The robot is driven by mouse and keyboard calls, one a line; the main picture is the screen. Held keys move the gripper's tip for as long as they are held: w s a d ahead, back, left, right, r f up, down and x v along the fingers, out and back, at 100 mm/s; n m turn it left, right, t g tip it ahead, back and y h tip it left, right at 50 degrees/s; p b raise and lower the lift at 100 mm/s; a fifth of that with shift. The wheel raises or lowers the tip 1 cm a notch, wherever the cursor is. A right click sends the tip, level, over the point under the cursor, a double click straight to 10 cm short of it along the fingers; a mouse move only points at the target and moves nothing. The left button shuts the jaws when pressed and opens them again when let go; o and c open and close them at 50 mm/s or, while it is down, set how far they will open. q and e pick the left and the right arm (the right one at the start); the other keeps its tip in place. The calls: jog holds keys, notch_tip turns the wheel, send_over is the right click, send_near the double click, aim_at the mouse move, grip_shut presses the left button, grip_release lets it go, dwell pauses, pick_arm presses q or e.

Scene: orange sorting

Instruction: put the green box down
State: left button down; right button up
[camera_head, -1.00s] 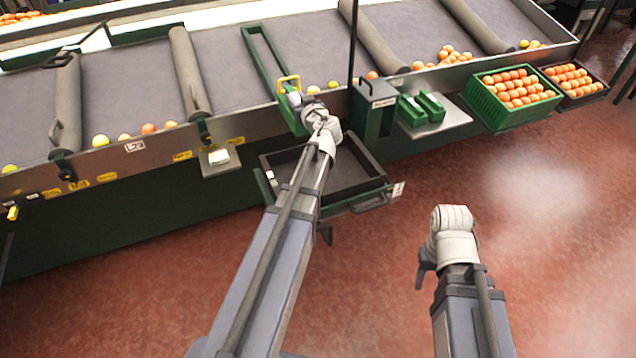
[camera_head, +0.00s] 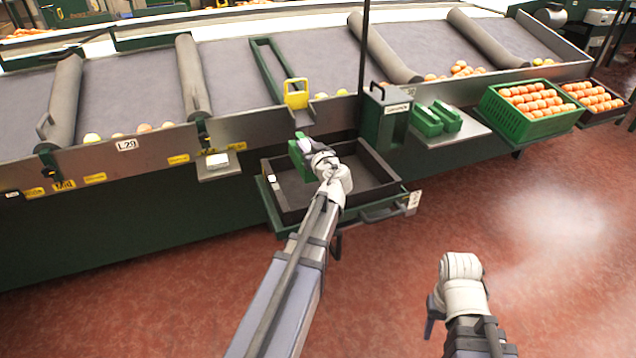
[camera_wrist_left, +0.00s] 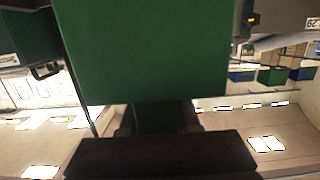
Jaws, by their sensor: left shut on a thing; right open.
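My left gripper (camera_head: 312,152) is shut on a small green box (camera_head: 298,160), held over the left part of a dark open tray (camera_head: 375,158). The hand hides part of the box. In the left wrist view the green box (camera_wrist_left: 140,50) fills the upper middle, close to the camera, above the dark gripper body. Two similar green boxes (camera_head: 427,122) (camera_head: 447,116) sit on a metal shelf to the right. My right gripper (camera_head: 432,316) is open and empty over the red floor, and its fingers are partly hidden by the wrist.
A green crate (camera_head: 528,128) of oranges and a dark crate (camera_head: 622,112) of oranges stand at the right. A dark green bin (camera_head: 384,125) stands between the tray and the shelf. The red floor in front is clear.

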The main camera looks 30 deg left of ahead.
aim_at(316, 180)
pick_arm(q)
notch_tip(316, 180, down, 9)
jog(key=b, duration=0.8)
jog(key=shift+f+b, duration=0.2)
jog(key=shift+b, duration=0.1)
jog(key=shift+f+b, duration=0.65)
jog(key=c, duration=0.6)
grip_release()
jog(key=shift+c, duration=0.2)
jog(key=v, duration=0.2)
jog(key=p+v, duration=0.1)
jog(key=v, duration=0.2)
jog(key=r+p+v, duration=0.1)
jog(key=v, duration=0.1)
jog(key=shift+s+d+r, duration=0.15)
jog(key=shift+s, duration=0.1)
